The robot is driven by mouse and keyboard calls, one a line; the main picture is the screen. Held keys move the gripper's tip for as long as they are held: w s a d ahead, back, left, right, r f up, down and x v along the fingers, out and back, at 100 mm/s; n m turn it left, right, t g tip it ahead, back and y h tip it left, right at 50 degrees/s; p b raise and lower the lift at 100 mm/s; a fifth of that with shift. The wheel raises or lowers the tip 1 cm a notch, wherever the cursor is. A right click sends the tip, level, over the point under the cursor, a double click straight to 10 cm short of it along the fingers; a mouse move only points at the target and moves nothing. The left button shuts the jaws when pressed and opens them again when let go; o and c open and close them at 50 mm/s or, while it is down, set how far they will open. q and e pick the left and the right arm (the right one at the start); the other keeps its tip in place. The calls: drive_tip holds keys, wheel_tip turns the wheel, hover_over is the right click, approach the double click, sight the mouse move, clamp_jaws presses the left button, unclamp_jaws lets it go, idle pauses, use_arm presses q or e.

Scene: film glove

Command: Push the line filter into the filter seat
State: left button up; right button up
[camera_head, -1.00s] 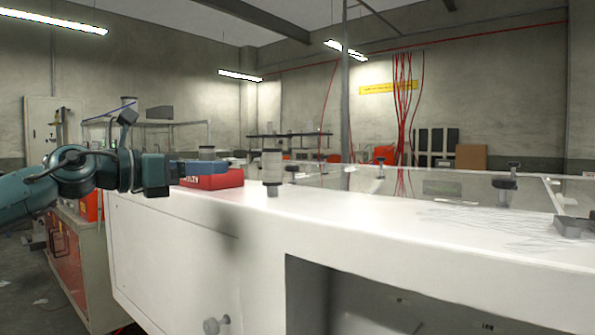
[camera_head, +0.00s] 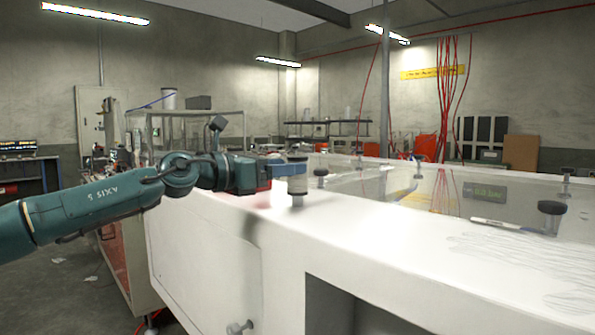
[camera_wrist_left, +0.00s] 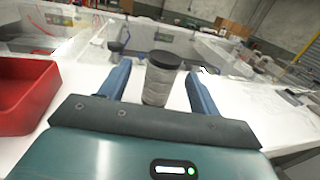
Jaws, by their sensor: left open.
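The line filter (camera_head: 297,184) is a pale grey cylinder with a dark top, standing upright near the edge of the white bench. In the left wrist view the filter (camera_wrist_left: 160,82) stands between two blue fingers. My left gripper (camera_head: 283,170) reaches it from the left at the height of its upper part. The left gripper (camera_wrist_left: 157,80) is open, with a finger on each side of the filter; a gap shows beside the right finger. A narrower dark part shows under the filter in the head view; I cannot clearly tell the filter seat. My right gripper is out of view.
A red tray (camera_wrist_left: 22,95) lies on the bench left of my fingers in the wrist view. Dark round-topped posts (camera_head: 551,210) and a pen-like stick (camera_head: 497,224) stand or lie farther right. The white bench front (camera_head: 400,240) is mostly clear.

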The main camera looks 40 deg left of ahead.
use_arm(q)
drive_tip(key=p+x, duration=0.3)
drive_tip(key=p, duration=0.1)
drive_tip(key=shift+w+d, duration=0.25)
drive_tip(key=shift+w+d+p, duration=0.15)
drive_tip(key=shift+w+p, duration=0.4)
drive_tip(key=shift+p, duration=0.45)
drive_tip(key=shift+w+f, duration=0.15)
drive_tip(key=shift+w, duration=0.05)
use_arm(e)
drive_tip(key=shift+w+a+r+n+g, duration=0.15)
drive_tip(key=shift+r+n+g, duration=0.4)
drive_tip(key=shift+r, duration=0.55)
use_arm(q)
drive_tip(key=shift+f, duration=0.1)
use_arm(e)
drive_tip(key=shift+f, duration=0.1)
use_arm(q)
drive_tip(key=c, duration=1.1)
